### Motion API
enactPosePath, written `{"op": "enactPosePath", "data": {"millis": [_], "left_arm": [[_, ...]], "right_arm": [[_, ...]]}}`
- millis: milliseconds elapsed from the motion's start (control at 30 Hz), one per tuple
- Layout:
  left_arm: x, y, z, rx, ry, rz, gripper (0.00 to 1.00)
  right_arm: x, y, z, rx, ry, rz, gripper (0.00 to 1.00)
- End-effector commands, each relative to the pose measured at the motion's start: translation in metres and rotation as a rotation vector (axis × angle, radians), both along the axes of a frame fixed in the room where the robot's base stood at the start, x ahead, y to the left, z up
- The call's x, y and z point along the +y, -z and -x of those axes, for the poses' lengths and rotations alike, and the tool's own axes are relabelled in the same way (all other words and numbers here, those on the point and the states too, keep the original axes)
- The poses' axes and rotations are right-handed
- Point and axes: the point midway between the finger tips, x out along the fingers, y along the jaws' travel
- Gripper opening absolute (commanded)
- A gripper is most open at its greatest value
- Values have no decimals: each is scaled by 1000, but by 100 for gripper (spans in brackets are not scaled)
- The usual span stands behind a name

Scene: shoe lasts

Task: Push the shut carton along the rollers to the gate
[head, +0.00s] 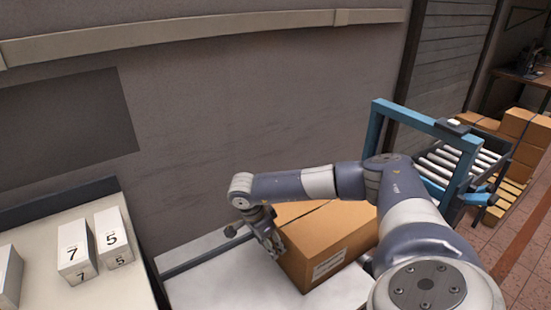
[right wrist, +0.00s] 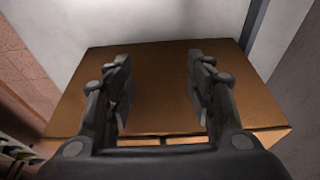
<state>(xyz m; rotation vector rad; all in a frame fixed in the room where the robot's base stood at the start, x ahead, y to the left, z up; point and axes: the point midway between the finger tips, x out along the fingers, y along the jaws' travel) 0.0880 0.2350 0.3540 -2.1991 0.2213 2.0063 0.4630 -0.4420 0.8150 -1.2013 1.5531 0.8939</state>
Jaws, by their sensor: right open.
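The shut brown carton (head: 322,238) sits on a white surface (head: 215,281) in the head view, with a dark seam along its top and a white label on its near side. My right gripper (head: 275,242) is at the carton's left end, pointing down; I cannot tell whether it touches. In the right wrist view the open fingers (right wrist: 160,80) show in front of the carton (right wrist: 160,92), with nothing between them. The blue gate frame (head: 420,118) stands at the right, with rollers (head: 460,160) beyond it. My right arm hides part of the carton and the way to the gate. My left gripper is not in view.
At the left, a pale table (head: 40,225) holds white blocks marked 7 (head: 76,250) and 5 (head: 113,238). A grey wall (head: 250,110) runs behind. More cartons (head: 525,130) are stacked beyond the rollers at the right.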

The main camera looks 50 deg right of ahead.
Motion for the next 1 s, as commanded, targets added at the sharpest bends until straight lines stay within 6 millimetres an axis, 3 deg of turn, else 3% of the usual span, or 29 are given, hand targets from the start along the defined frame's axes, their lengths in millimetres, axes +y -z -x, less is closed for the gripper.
{"op": "enactPosePath", "data": {"millis": [233, 767, 1000], "left_arm": [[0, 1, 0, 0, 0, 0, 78], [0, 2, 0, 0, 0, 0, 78], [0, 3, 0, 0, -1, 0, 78]], "right_arm": [[-16, 1, 5, 3, 3, 3, 50], [-22, 0, 6, 2, 2, 2, 50], [-35, 1, 9, 1, 3, 3, 50]]}}
